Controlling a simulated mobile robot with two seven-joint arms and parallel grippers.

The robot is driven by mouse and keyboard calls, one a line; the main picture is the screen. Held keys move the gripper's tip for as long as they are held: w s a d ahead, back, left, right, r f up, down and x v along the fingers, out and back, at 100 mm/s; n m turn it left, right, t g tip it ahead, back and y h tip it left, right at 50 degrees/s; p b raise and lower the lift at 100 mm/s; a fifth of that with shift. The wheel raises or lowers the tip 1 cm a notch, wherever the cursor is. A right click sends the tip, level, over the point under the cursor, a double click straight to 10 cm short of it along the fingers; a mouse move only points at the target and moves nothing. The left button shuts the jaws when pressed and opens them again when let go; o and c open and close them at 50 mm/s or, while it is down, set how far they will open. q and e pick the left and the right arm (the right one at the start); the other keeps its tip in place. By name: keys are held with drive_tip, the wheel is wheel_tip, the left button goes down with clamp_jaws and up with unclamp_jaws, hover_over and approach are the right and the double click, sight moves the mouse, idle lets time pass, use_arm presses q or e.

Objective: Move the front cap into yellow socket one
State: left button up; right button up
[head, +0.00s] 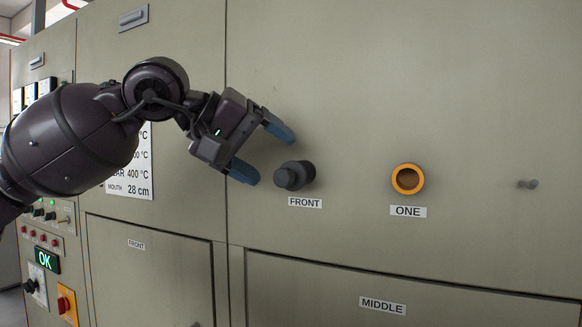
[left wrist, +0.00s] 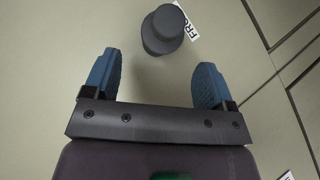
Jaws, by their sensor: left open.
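The front cap (head: 294,175) is a dark grey round plug on the furnace panel, above the label FRONT. It also shows in the left wrist view (left wrist: 165,28), beyond the fingertips and between their lines. The yellow socket one (head: 407,179) is an orange-yellow ring with a dark hollow, to the right of the cap above the label ONE. My left gripper (head: 261,155) is open and empty, with blue fingers just left of the cap and apart from it. It also shows in the left wrist view (left wrist: 159,75). My right gripper is not in view.
A small grey peg (head: 528,184) sticks out at the right. Door seams run below the cap and socket, with a MIDDLE label (head: 383,305). A control panel with an OK display (head: 47,260) stands at the left. The panel between cap and socket is clear.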

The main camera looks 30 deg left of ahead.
sight(294, 172)
use_arm(q)
drive_tip(key=x, duration=0.5)
drive_tip(key=shift+w+d+f, duration=0.2)
drive_tip(key=shift+w, duration=0.1)
